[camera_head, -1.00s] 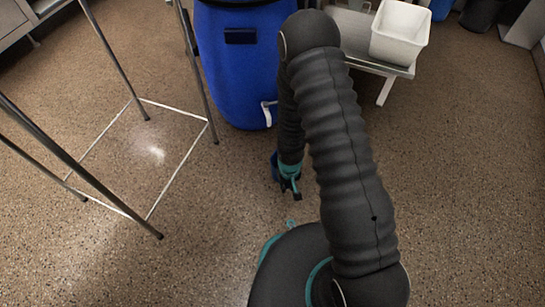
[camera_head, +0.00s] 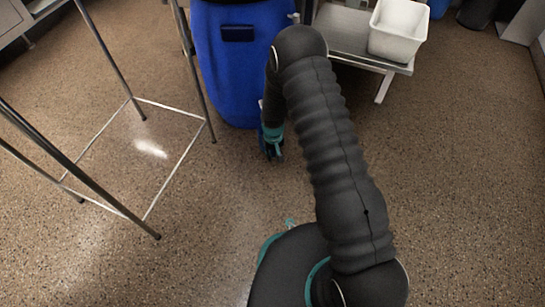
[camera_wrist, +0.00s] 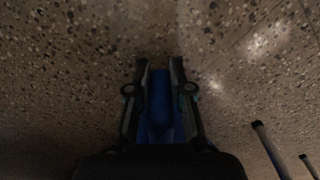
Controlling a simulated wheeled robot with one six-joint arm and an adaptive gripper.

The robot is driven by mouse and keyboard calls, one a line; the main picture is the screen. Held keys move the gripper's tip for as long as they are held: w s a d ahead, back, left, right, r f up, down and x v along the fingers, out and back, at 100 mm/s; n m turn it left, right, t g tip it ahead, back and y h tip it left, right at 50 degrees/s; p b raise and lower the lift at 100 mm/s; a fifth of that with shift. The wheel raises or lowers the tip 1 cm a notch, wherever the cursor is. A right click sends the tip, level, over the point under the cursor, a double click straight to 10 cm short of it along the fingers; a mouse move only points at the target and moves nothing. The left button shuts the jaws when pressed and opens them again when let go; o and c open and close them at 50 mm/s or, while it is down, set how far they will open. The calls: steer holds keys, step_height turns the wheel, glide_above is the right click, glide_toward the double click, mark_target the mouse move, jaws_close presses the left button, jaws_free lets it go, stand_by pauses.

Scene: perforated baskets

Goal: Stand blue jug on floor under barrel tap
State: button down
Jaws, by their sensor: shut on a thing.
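The large blue barrel (camera_head: 222,80) stands on the floor at the top of the head view. Its tap is mostly hidden behind my arm, with only a small pale bit showing at the barrel's lower right. My gripper (camera_head: 271,150) is low, close in front of the barrel's lower right side. In the wrist view my gripper (camera_wrist: 160,66) is shut on the blue jug (camera_wrist: 159,105), which sits between the two fingers. The jug is almost wholly hidden in the head view. I cannot tell whether its base touches the floor.
A metal rack frame (camera_head: 178,110) with thin legs stands left of the barrel. A low metal bench (camera_head: 345,35) carrying a white tub (camera_head: 398,30) is at the upper right. The speckled floor (camera_head: 190,230) is open in front of the barrel and at right.

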steer(key=shift+f, duration=0.8)
steer(key=shift+f, duration=0.1)
steer(key=shift+f, duration=0.1)
steer(key=c, duration=1.1)
jaws_free()
steer(key=shift+o, duration=0.2)
